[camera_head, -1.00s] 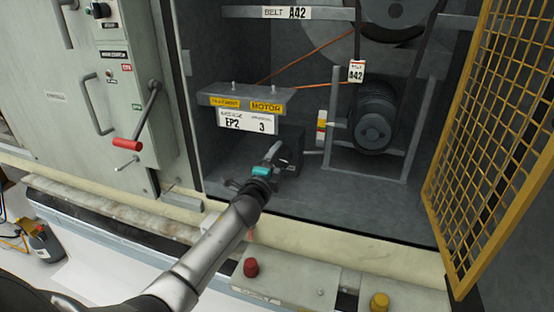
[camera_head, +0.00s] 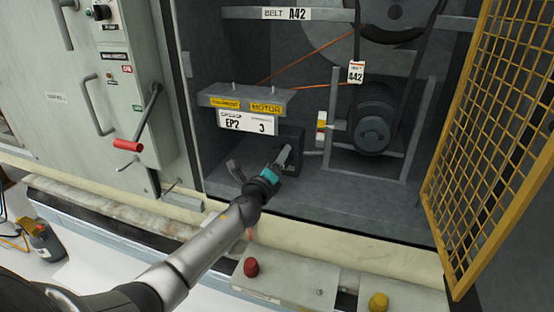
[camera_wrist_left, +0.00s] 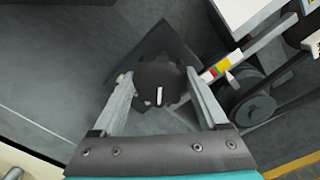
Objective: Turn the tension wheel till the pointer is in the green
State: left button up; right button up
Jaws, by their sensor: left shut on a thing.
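The tension wheel (camera_wrist_left: 155,75) is a dark, notched disc with a white mark on its face, seen in the left wrist view. It sits between the two fingers of my left gripper (camera_wrist_left: 160,100), which are shut on its rim from both sides. In the head view my left gripper (camera_head: 262,162) is low in the machine bay, in front of a dark block (camera_head: 291,150), and the wheel is mostly hidden. I cannot make out the pointer. My right gripper is out of view.
A motor with a grooved pulley (camera_head: 373,125) and dark belt stands right of the scale. A grey shelf (camera_head: 246,98) with labels hangs above my gripper. A yellow mesh door (camera_head: 490,140) stands open at right.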

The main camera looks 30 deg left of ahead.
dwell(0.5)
pick_arm(q)
jog(key=o, duration=1.3)
jog(key=shift+c, duration=0.2)
jog(key=p+v, duration=0.1)
jog(key=v, duration=1.4)
jog(key=shift+s, duration=0.15)
